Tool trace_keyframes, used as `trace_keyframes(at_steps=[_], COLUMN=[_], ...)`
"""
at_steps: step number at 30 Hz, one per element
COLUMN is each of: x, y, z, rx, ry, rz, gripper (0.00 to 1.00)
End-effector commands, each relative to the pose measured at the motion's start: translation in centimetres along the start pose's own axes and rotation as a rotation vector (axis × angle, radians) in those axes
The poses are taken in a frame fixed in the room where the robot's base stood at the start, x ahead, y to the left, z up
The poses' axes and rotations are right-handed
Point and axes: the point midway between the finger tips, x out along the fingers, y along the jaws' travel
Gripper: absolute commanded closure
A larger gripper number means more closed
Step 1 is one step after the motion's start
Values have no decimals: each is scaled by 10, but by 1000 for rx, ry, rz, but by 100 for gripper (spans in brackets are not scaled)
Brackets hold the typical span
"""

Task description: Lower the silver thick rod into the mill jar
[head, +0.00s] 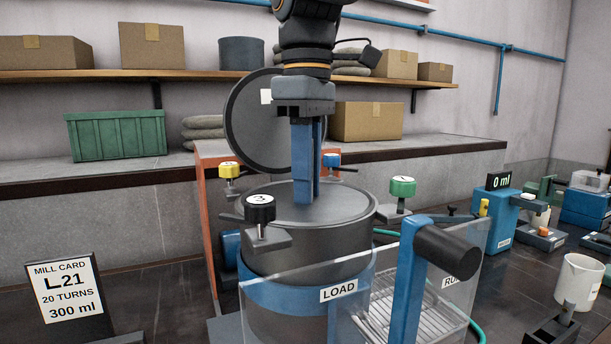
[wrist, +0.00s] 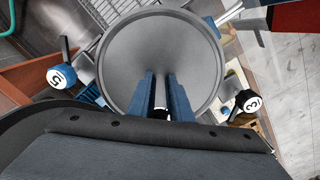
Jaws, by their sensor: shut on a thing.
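The mill jar (head: 300,262) is a dark grey drum with a blue band, standing upright at the centre. Its round grey top (wrist: 190,40) fills the middle of the wrist view; I cannot tell how deep it is. My gripper (head: 304,200) points straight down from above, its two blue fingers close together. Their tips appear over or within the jar's rim. In the wrist view, the fingers (wrist: 162,80) lie over the jar's round top. A small bright piece shows between them, perhaps the silver thick rod (wrist: 160,103); the rest of it is hidden.
A round dark lid (head: 248,125) stands tilted up behind the jar. Numbered clamps surround the rim, including black 3 (head: 260,208) and green 1 (head: 402,187).

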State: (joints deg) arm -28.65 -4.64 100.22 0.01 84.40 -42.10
Motion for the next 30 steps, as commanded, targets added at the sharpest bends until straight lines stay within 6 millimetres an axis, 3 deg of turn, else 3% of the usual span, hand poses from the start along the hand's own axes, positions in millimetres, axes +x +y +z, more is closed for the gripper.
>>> trace_keyframes(at_steps=[11, 12, 15, 25, 30], x=[1, 1, 1, -1, -22], y=[0, 0, 0, 0, 0], z=[0, 0, 0, 0, -1], rx=[0, 0, 0, 0, 0], ry=[1, 1, 1, 0, 2], rz=[1, 1, 1, 0, 2], gripper=[100, 74, 59, 59, 59])
